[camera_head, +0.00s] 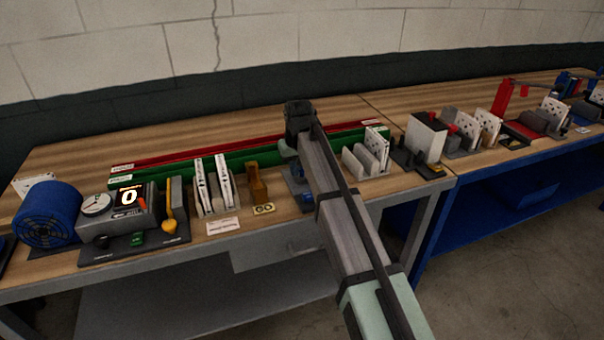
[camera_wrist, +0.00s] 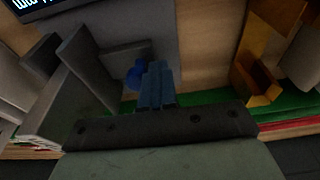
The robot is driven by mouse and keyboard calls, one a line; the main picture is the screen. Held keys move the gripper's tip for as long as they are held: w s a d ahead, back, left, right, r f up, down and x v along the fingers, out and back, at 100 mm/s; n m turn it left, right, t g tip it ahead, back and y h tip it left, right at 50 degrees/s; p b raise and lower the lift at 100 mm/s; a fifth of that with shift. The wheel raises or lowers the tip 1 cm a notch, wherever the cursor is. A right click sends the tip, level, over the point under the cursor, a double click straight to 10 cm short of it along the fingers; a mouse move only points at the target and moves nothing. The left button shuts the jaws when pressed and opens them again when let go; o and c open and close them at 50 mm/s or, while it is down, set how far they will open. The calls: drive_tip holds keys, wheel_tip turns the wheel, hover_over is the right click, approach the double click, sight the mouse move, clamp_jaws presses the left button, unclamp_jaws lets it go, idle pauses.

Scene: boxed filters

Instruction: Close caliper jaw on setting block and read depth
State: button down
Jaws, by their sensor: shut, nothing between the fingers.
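A small grey fixture (camera_head: 300,188) stands on the near edge of the bench, below my gripper (camera_head: 287,152). In the wrist view my gripper (camera_wrist: 155,84) has its blue fingers shut together and empty. They point down beside a round blue knob (camera_wrist: 134,76) and dark grey upright blocks (camera_wrist: 88,65) on a grey base plate. I cannot tell whether the fingers touch the knob. Which block is the caliper jaw and which the setting block is not clear. A dark display (camera_wrist: 36,8) with pale digits is cut off at the top left; its reading is not legible.
A brass block (camera_head: 257,183) with a GO label stands left of the fixture, and filter packs (camera_head: 212,185) stand beyond it. A device (camera_head: 118,215) shows 0. Grey holders (camera_head: 362,160) stand close on the right. Green (camera_head: 170,167) and red rails run behind.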

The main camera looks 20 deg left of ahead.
drive_tip(key=shift+w+d, duration=0.5)
idle(0.9)
drive_tip(key=shift+s+a, duration=0.2)
drive_tip(key=shift+s+a, duration=0.25)
drive_tip(key=shift+s, duration=0.05)
wheel_tip(320, 180, up, 7)
idle(1.3)
